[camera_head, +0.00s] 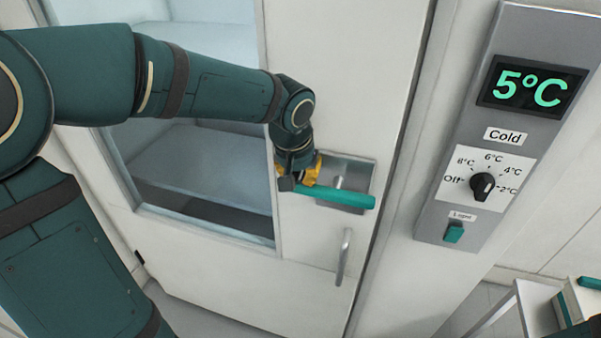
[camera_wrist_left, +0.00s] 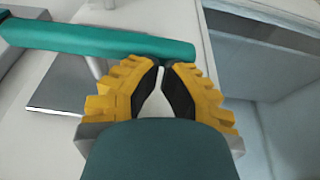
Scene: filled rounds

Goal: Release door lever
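The door lever is a teal bar (camera_head: 345,196) in front of a metal plate (camera_head: 361,172) on the white door (camera_head: 345,70). My left gripper (camera_head: 292,183) is at the lever's left end. In the left wrist view the lever (camera_wrist_left: 95,38) runs across the top, beyond the fingertips. The yellow fingers with dark pads (camera_wrist_left: 160,66) converge there, their tips close together at the lever's lower edge. A narrow pale gap shows between the pads, with nothing held in it. Whether the tips touch the lever is hard to tell. My right gripper is out of view.
A vertical metal handle (camera_head: 344,257) is below the lever. A grey control panel (camera_head: 455,190) with a 5°C display (camera_head: 531,85), a black dial (camera_head: 482,186) and a teal button (camera_head: 453,232) is to the right. A white cart (camera_head: 535,300) stands at bottom right.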

